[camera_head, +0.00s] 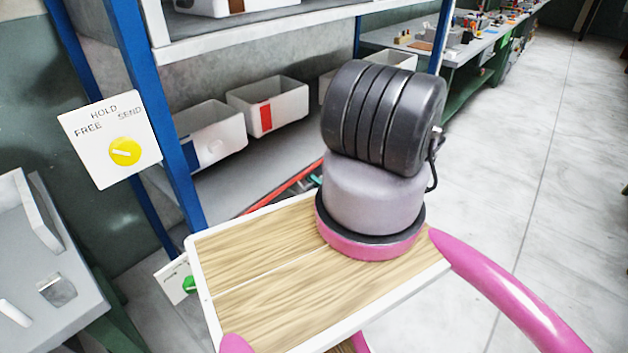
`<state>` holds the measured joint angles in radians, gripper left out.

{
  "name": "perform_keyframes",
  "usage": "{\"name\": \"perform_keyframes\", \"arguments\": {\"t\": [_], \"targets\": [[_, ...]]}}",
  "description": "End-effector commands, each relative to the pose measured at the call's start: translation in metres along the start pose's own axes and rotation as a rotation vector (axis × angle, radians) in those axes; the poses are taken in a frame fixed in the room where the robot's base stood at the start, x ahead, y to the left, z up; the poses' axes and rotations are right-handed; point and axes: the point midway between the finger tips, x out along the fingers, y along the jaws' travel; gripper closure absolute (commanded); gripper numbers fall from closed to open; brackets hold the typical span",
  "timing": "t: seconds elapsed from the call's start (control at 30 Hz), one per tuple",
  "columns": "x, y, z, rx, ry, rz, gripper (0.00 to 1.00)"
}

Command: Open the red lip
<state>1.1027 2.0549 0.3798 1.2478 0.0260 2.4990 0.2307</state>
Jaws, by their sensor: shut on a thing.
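A thin red strip (285,187) shows low behind my wooden deck, running diagonally near the lower shelf. Its lower end is hidden by my deck, and I cannot tell whether it is the red lip or whether it is open. Small dark and greenish parts (311,180) lie beside its upper end, partly hidden by my own body. A white bin (288,98) with a red label (266,116) stands on the shelf. My gripper is not in this view; only parts of my own body fill the middle.
A blue-posted shelf rack (165,115) stands close on the left. A white panel (83,148) marked FREE, HOLD, SEND carries a yellow knob (125,151). A grey bench (60,265) is at lower left. Clear floor (545,170) lies to the right.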

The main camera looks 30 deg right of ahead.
Motion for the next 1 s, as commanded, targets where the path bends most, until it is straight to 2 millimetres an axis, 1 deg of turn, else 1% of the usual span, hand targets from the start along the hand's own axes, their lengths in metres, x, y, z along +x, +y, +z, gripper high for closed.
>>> {"name": "perform_keyframes", "arguments": {"t": [0.4, 0.43, 0.47, 0.77, 1.0], "targets": [[0.000, 0.000, 0.002, -0.006, -0.002, 0.009, 1.00], [0.000, 0.000, 0.002, -0.006, -0.002, 0.009, 0.81], [0.000, 0.000, 0.002, -0.006, -0.003, 0.008, 0.73], [-0.001, -0.001, 0.001, -0.004, -0.001, 0.009, 0.73], [-0.012, -0.001, 0.001, -0.002, 0.000, 0.007, 0.73]]}}
